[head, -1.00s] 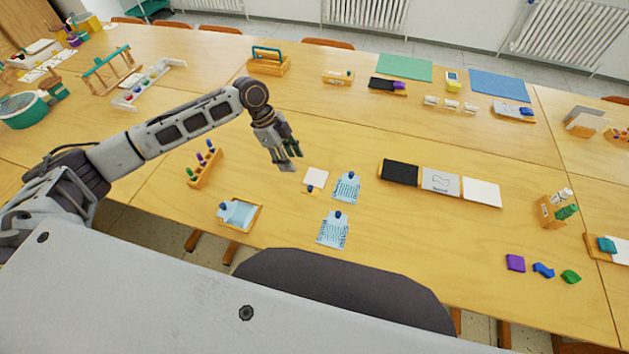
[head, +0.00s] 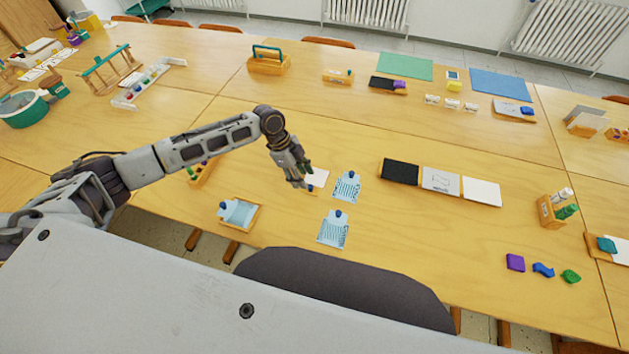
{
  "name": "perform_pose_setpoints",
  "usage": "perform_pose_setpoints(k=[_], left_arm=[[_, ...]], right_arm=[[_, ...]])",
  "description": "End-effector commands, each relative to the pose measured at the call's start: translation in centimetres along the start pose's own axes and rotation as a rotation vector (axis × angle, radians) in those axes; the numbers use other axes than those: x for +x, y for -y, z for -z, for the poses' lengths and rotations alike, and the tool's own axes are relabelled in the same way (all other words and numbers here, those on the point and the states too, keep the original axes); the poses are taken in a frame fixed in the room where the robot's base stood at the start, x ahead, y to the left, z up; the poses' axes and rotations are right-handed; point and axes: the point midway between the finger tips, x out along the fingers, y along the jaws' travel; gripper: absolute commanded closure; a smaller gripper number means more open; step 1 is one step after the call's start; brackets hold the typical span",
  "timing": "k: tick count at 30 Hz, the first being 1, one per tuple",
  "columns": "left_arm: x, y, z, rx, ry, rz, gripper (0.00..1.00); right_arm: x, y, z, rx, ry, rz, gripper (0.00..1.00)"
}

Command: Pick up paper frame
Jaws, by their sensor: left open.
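No item is plainly recognisable as the paper frame. A small white square piece (head: 319,177) with an orange-edged part lies on the table, partly hidden by my left gripper. Two light-blue printed sheets with blue knobs lie to its right, a far one (head: 346,189) and a near one (head: 334,231). A wooden tray (head: 252,222) holding a pale blue sheet with a blue knob is at the near left. My left gripper (head: 304,181) is open, pointing down at the white piece's left side; I cannot tell whether it touches. My right gripper is out of view.
A wooden rack with coloured pegs (head: 204,170) stands under my left forearm. A black panel (head: 400,171), a drawn card (head: 441,181) and a white card (head: 483,191) lie in a row at right. The table between the near sheet and the purple block (head: 515,262) is clear.

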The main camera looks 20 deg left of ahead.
Motion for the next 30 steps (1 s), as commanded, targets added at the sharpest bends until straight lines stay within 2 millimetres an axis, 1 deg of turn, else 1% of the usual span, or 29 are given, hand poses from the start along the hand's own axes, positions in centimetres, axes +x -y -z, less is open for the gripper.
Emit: perform_pose_setpoints(k=[9, 13, 17, 24, 27, 30], left_arm=[[0.1, 0.0, 0.0, 0.0, 0.0, -0.001, 0.57], [0.5, 0.1, 0.1, 0.001, -0.001, -0.002, 0.57], [1.6, 0.3, 0.2, -0.001, 0.0, -0.003, 0.57], [4.2, 0.6, 0.3, 0.0, -0.001, -0.002, 0.57], [4.9, 0.6, 0.3, 0.001, 0.0, -0.002, 0.57], [5.2, 0.6, 0.2, 0.001, 0.0, -0.001, 0.57]], right_arm=[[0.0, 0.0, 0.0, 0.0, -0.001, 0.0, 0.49], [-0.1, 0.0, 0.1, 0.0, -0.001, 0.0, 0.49], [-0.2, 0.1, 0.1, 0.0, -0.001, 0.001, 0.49], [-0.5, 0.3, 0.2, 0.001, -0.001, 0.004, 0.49], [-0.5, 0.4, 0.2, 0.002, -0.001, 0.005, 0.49], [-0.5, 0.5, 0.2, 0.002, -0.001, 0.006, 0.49]])
